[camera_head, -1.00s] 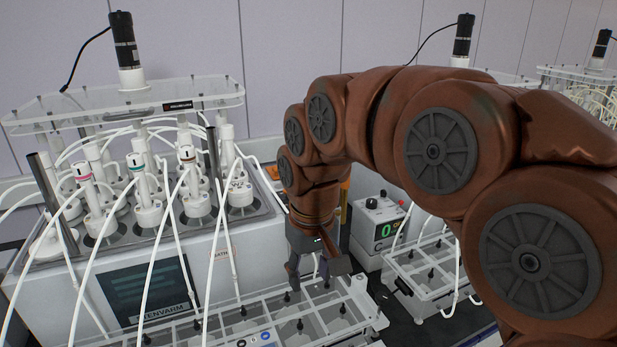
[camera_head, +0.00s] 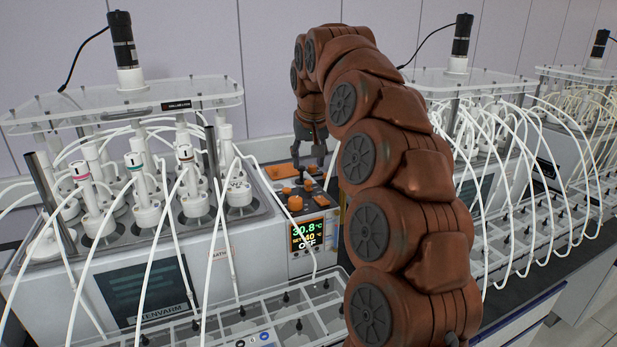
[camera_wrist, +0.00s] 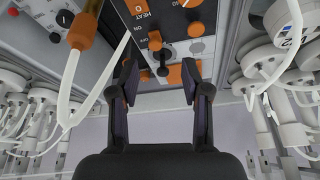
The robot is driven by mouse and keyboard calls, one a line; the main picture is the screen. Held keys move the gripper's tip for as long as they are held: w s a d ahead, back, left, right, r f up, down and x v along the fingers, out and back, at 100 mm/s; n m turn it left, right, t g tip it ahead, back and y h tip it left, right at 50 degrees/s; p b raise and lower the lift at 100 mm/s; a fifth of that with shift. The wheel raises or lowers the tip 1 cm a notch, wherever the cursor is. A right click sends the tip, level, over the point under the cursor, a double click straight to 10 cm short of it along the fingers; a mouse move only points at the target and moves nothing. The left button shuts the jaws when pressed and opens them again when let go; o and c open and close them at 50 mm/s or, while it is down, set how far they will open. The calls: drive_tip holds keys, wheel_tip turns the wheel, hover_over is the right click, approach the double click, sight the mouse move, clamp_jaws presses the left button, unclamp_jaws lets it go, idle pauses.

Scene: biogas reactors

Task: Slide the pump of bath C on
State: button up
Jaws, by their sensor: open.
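The control unit (camera_head: 308,262) beside the left bath has a lit display (camera_head: 308,234) reading 30.8 °C, a 40 setpoint and OFF. Orange knobs and caps sit on its top. In the wrist view its panel (camera_wrist: 178,20) carries HEAT, ON and OFF lettering. A small dark switch (camera_wrist: 165,55) there stands between orange caps; I cannot tell whether it is the pump's slide. My gripper (camera_head: 311,160) is open and empty over the back of the unit. In the wrist view the fingers of my gripper (camera_wrist: 158,82) lie either side of the dark switch. The bath's letter is unreadable.
White tubes (camera_head: 215,235) arch from the reactor bottles left of the unit. A bottle rack (camera_head: 240,325) stands in front. More tubed reactors (camera_head: 520,150) stand right of my arm. An orange-ended probe (camera_wrist: 84,30) is near the left finger in the wrist view.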

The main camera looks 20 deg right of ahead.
sight(308, 181)
drive_tip(key=shift+w+d+r+p+x, duration=0.15)
drive_tip(key=shift+p+x, duration=0.2)
drive_tip(key=shift+x, duration=1)
drive_tip(key=shift+w+d+p+x, duration=0.2)
drive_tip(key=shift+p+x, duration=0.2)
drive_tip(key=shift+x, duration=0.9)
drive_tip(key=shift+w+d+r+p+x, duration=0.15)
drive_tip(key=shift+p+x, duration=0.2)
drive_tip(key=shift+x, duration=1)
drive_tip(key=shift+s, duration=0.1)
clamp_jaws()
